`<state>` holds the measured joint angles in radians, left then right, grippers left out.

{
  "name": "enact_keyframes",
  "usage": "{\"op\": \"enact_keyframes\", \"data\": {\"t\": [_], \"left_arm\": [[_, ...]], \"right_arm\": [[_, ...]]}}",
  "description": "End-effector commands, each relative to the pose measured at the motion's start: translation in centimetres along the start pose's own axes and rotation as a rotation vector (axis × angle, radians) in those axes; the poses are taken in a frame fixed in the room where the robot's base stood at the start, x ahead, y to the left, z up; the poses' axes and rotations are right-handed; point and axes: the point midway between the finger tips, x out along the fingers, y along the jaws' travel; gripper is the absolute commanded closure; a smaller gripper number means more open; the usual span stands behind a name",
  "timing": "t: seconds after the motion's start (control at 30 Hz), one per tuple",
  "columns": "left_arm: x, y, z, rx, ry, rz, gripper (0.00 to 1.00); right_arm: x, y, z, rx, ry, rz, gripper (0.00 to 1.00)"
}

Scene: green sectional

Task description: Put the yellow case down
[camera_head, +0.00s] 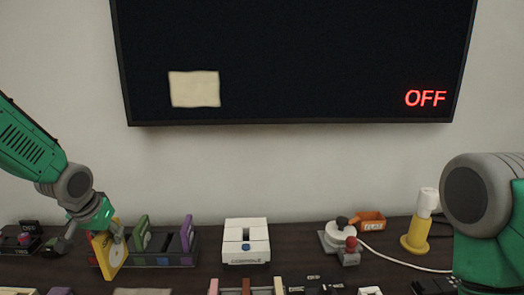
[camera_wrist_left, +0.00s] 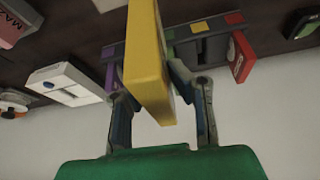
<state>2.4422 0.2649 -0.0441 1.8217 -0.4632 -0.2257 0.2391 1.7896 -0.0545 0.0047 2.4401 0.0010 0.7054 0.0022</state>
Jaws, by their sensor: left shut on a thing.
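The yellow case (camera_head: 110,256) is held upright by my left gripper (camera_head: 91,233) at the left of the table, in front of the dark rack. In the left wrist view the yellow case (camera_wrist_left: 148,60) stands between the two fingers of my left gripper (camera_wrist_left: 159,100), which are shut on it. Whether its lower edge touches the table cannot be told. My right arm shows at the right of the head view, but its gripper is out of view.
A dark rack (camera_head: 170,261) holds a green case (camera_head: 142,234) and a purple case (camera_head: 187,234). A white console (camera_head: 246,241) stands right of it. A dark screen hangs behind.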

Motion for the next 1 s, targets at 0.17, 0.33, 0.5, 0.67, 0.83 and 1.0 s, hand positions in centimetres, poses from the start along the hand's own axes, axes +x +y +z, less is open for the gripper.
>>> {"op": "enact_keyframes", "data": {"t": [0.17, 0.33, 0.5, 0.67, 0.83, 1.0], "left_arm": [[-1.1, 5.6, 2.0, 0.036, -0.003, 0.01, 1.0], [-2.5, 11.9, 6.9, 0.062, -0.005, 0.017, 1.0], [-3.6, 14.7, 11.8, 0.053, -0.004, 0.019, 1.0], [-3.4, 15.2, 14.4, 0.044, -0.007, 0.023, 1.0], [-1.3, 15.2, 18.4, 0.041, -0.013, 0.028, 1.0], [-0.5, 15.0, 20.1, 0.041, -0.004, 0.021, 1.0]], "right_arm": [[0.0, 0.0, 0.1, 0.0, -0.001, 0.0, 0.6], [0.0, 0.0, 0.1, 0.0, -0.001, 0.0, 0.6], [0.0, 0.0, 0.1, 0.0, -0.001, 0.0, 0.6], [0.0, 0.0, 0.1, 0.0, -0.002, 0.0, 0.6], [0.0, 0.0, 0.1, 0.0, -0.001, 0.0, 0.6], [0.0, 0.0, 0.1, 0.0, -0.001, 0.0, 0.6]]}}
